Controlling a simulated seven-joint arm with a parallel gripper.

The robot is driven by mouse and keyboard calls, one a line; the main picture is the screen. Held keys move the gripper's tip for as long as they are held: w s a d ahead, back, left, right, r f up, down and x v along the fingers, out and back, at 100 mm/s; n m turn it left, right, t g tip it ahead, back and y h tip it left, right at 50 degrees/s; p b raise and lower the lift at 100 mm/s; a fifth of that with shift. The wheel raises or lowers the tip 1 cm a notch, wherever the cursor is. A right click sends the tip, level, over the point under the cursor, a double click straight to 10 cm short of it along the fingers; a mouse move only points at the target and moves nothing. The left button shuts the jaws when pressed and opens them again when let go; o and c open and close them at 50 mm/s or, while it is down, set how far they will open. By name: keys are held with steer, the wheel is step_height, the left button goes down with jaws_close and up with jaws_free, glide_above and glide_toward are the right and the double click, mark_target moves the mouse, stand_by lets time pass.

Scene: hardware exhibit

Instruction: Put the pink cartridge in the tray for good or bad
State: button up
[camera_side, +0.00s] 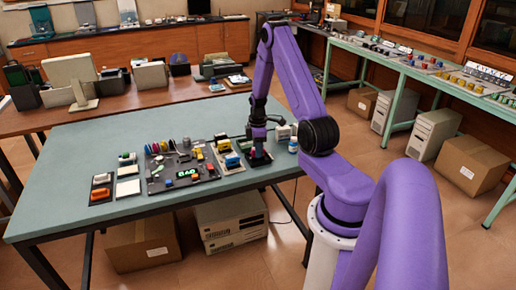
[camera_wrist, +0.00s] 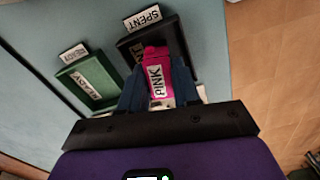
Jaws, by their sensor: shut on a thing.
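The pink cartridge (camera_wrist: 157,62), labelled PINK, is between the two dark blue fingers of my gripper (camera_wrist: 158,80) in the wrist view. My gripper is shut on it. The cartridge is over or in a black tray (camera_wrist: 179,48) with a SPENT label; I cannot tell whether it touches the tray floor. A green tray (camera_wrist: 88,78) labelled READY lies to the left and looks empty.
A tester board (camera_side: 182,172) with a green lit display (camera_side: 185,173), perhaps reading BAD, lies left of my gripper, with several coloured cartridges along its back. The table's left part (camera_side: 60,160) is clear.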

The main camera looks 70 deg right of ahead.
steer(key=shift+f, duration=0.1)
steer(key=o, duration=1.4)
steer(key=shift+r, duration=3.75)
